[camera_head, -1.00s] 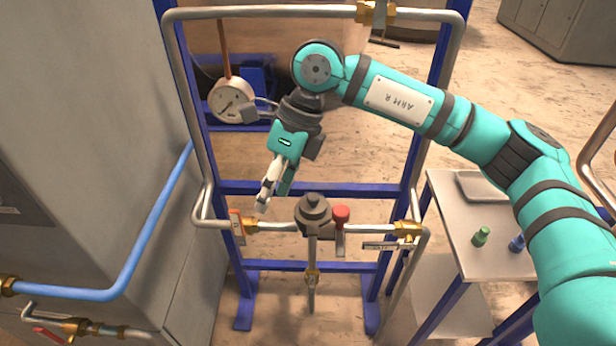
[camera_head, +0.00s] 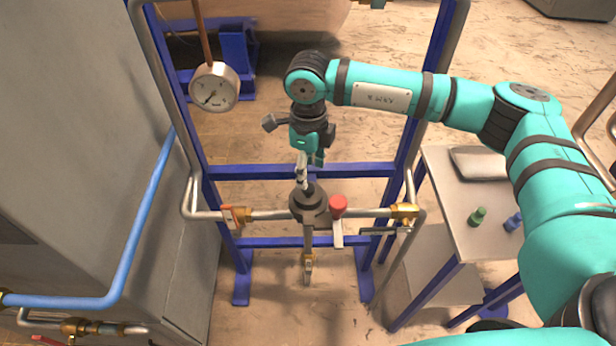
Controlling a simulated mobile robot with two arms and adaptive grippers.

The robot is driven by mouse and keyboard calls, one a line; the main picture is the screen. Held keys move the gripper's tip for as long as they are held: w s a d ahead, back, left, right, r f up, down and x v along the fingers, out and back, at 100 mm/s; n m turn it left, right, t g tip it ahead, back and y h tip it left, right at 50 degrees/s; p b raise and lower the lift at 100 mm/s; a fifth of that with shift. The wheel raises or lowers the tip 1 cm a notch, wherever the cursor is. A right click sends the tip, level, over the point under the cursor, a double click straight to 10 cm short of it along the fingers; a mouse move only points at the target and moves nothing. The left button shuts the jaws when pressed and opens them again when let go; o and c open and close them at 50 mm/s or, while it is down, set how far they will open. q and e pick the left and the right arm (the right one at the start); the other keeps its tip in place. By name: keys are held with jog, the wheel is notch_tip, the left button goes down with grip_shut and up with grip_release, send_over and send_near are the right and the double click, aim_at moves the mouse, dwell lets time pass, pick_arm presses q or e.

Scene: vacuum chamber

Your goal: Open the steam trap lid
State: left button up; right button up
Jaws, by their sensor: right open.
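The steam trap (camera_head: 308,208) is a dark grey round body on the horizontal pipe of the blue frame, with its lid (camera_head: 310,192) on top. My right gripper (camera_head: 303,186) comes down from above and stands at the lid, its fingers pointing downward. The gripper is open. The fingertips overlap the top of the lid in the picture, and I cannot tell whether they touch it. A red knob (camera_head: 338,206) sits just right of the trap. My left gripper is not in view.
A valve with an orange-red handle (camera_head: 229,216) is left of the trap, and a brass fitting (camera_head: 404,212) is right. A pressure gauge (camera_head: 214,87) hangs upper left. A small table (camera_head: 450,215) with a green bottle (camera_head: 478,216) and blue bottle (camera_head: 513,222) stands at right.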

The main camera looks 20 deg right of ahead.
aim_at(309, 187)
notch_tip(309, 187, down, 4)
jog(key=shift+s+p, duration=0.15)
jog(key=shift+p, duration=0.35)
jog(key=shift+f, duration=0.65)
jog(key=c, duration=0.4)
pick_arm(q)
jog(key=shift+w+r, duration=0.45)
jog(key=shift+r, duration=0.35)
pick_arm(e)
grip_shut()
